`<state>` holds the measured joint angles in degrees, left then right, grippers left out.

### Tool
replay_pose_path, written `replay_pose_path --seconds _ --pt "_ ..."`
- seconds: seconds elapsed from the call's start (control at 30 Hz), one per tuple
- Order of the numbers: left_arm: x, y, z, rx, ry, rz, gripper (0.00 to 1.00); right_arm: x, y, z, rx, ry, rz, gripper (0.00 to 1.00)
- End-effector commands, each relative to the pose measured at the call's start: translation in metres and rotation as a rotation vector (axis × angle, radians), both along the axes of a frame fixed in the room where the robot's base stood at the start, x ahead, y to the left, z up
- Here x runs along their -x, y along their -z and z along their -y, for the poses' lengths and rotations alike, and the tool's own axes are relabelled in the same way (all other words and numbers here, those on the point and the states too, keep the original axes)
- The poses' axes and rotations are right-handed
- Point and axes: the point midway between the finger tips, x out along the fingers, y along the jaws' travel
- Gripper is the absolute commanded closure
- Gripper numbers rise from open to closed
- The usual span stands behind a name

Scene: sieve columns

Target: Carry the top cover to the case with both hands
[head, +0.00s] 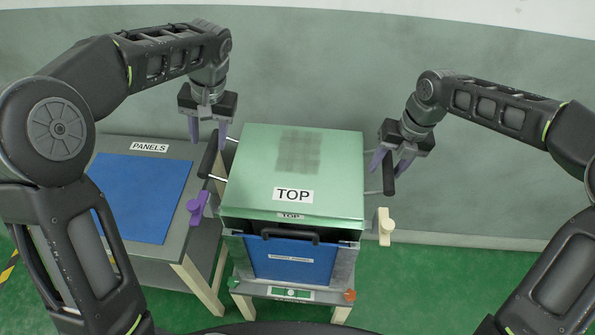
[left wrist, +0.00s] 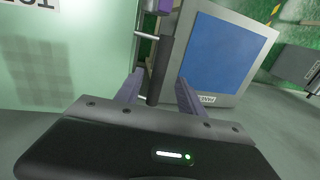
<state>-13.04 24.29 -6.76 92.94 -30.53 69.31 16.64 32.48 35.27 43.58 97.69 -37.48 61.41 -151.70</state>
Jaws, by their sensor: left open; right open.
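The green top cover (head: 250,165), labelled TOP, lies level over the case (head: 345,265). A dark band shows under its front edge; I cannot tell whether it is fully seated. It has a black bar handle on the left side (head: 208,157) and another on the right side (head: 388,173). My left gripper (head: 208,135) is open at the left handle. In the left wrist view the handle (left wrist: 158,70) stands between the open fingers (left wrist: 158,97), seemingly not clamped. My right gripper (head: 391,163) is open, with its fingers around or close beside the right handle.
A grey table (head: 195,155) labelled PANELS, with a blue mat (head: 145,195), stands at the left. The case has a blue front panel (head: 265,258) with a black handle (head: 290,236). A purple latch (head: 198,207) and a cream latch (head: 384,226) stick out at its sides.

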Motion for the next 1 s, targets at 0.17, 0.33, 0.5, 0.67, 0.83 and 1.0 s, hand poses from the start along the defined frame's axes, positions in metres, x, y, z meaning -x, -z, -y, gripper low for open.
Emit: replay_pose_path --seconds 0.17,0.33,0.5,0.67,0.83,1.0 --pt "0.0 -0.032 0.007 0.001 0.002 0.003 0.54 0.0 0.0 0.0 0.0 0.0 0.0 0.54" --pt "0.0 -0.046 0.01 0.001 0.001 0.0 0.54 0.0 0.0 0.0 0.0 0.0 0.0 0.54" --pt "0.001 -0.047 0.01 0.001 0.001 -0.001 0.54 0.0 0.0 0.0 0.0 0.0 0.0 0.54" --pt "0.001 -0.047 0.01 0.001 0.001 -0.001 0.54 0.0 0.0 0.0 0.0 0.0 0.0 0.54" --pt "0.001 -0.047 0.01 0.001 0.001 -0.001 0.54 0.0 -0.007 0.002 0.0 0.001 0.001 0.54" --pt "0.001 -0.047 0.01 0.0 0.001 -0.001 0.54 -0.001 -0.029 0.006 0.0 0.002 0.004 0.54"
